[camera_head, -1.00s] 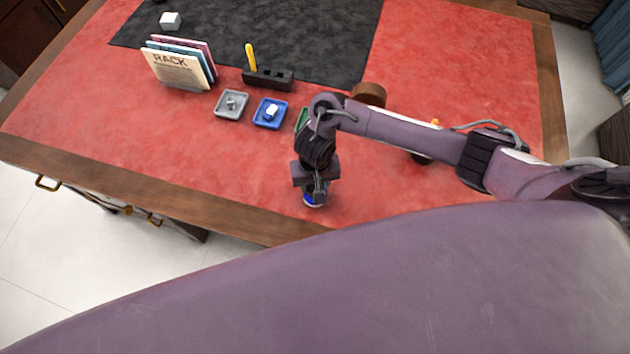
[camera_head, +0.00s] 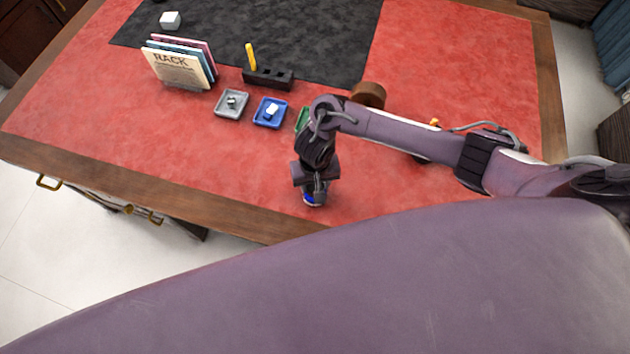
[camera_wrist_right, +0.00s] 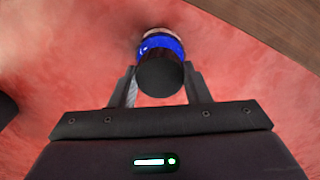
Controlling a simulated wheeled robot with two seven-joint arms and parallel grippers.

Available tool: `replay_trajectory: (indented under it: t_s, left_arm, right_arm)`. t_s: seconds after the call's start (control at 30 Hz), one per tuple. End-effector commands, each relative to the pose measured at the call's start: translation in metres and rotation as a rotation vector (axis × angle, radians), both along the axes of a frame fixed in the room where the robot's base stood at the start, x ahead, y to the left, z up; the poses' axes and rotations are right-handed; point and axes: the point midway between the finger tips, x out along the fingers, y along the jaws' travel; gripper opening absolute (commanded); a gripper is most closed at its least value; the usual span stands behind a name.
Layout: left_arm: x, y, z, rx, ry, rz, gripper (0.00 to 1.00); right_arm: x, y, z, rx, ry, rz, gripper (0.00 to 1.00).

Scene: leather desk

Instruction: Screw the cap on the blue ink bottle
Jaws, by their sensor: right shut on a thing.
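The blue ink bottle (camera_head: 311,198) stands on the red desk top near the front edge, mostly hidden under my right gripper in the head view. In the right wrist view the bottle's blue body (camera_wrist_right: 166,42) shows behind a round black cap (camera_wrist_right: 161,77). My right gripper (camera_wrist_right: 160,88) is shut on the cap, with one finger on each side of it. The cap is in line with the bottle's top. I cannot tell how far it is threaded. My left gripper is not in view.
A blue tray (camera_head: 258,115) with a white piece, a grey tray (camera_head: 222,113) and a partly hidden green tray (camera_head: 302,119) lie behind. A book rack (camera_head: 180,68) and black pen holder (camera_head: 267,79) stand further back. The desk left of the bottle is clear.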

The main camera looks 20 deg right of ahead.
Motion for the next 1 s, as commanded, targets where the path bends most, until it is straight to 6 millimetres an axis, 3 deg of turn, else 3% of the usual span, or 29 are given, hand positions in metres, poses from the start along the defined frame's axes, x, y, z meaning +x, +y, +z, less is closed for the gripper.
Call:
replay_trajectory:
  t_s: [0.87,0.9,1.0]
  left_arm:
    - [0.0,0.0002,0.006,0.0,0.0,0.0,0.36]
    - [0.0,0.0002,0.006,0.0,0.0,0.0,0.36]
    - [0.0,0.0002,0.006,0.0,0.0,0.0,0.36]
  right_arm:
    - [0.0002,0.0005,-0.0023,0.0,0.0,0.0,0.22]
    - [0.0002,0.0005,-0.0023,0.001,-0.001,0.0,0.44]
    - [0.0002,0.0004,-0.0022,0.001,-0.001,0.0,0.57]
